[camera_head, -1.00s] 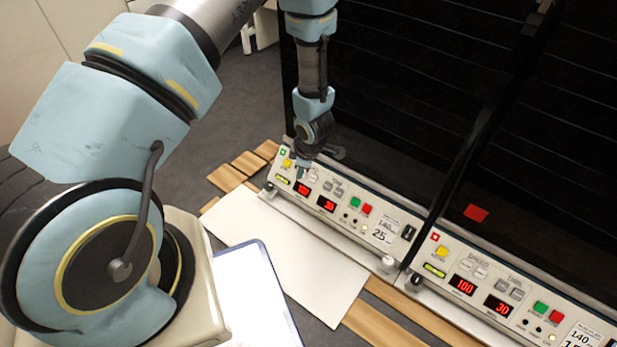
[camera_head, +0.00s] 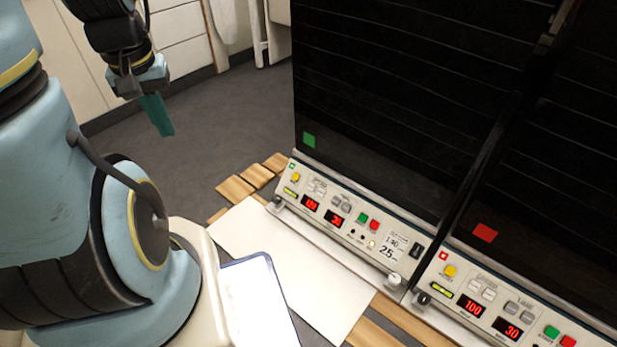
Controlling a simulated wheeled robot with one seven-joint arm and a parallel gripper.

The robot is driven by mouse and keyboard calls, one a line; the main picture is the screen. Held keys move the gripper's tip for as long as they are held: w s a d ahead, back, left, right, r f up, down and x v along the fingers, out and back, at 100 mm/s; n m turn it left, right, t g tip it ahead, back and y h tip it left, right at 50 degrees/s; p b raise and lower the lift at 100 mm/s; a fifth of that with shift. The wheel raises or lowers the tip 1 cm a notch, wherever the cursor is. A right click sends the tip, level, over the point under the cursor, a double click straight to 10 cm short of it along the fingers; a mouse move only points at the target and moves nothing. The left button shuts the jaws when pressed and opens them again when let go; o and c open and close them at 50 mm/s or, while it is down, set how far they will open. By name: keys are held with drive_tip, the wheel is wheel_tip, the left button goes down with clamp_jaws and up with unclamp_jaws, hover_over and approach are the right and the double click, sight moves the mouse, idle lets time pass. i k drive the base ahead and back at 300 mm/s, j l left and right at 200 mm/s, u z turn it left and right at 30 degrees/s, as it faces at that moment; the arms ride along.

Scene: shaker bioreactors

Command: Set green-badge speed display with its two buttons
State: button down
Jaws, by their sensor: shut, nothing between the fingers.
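The green-badge panel (camera_head: 340,216) is the left one of two, with a small green badge (camera_head: 292,166) at its upper left corner. Its red-lit speed display (camera_head: 310,203) is too small to read surely. The two pale speed buttons (camera_head: 317,187) sit just above that display, with nothing touching them. My gripper (camera_head: 158,116) is at the upper left, over the floor, well away from the panel. Its teal fingers are together and hold nothing.
The red-badge panel (camera_head: 490,302) is to the right, showing 100 and 30. A time display (camera_head: 334,218) and a card (camera_head: 395,243) reading about 140 and 25 are on the left panel. A white sheet (camera_head: 290,262) lies before it. Dark doors (camera_head: 390,100) rise behind.

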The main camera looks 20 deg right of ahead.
sight(321, 192)
drive_tip(key=i+j, duration=1)
drive_tip(key=i, duration=0.25)
drive_tip(key=z, duration=1.7)
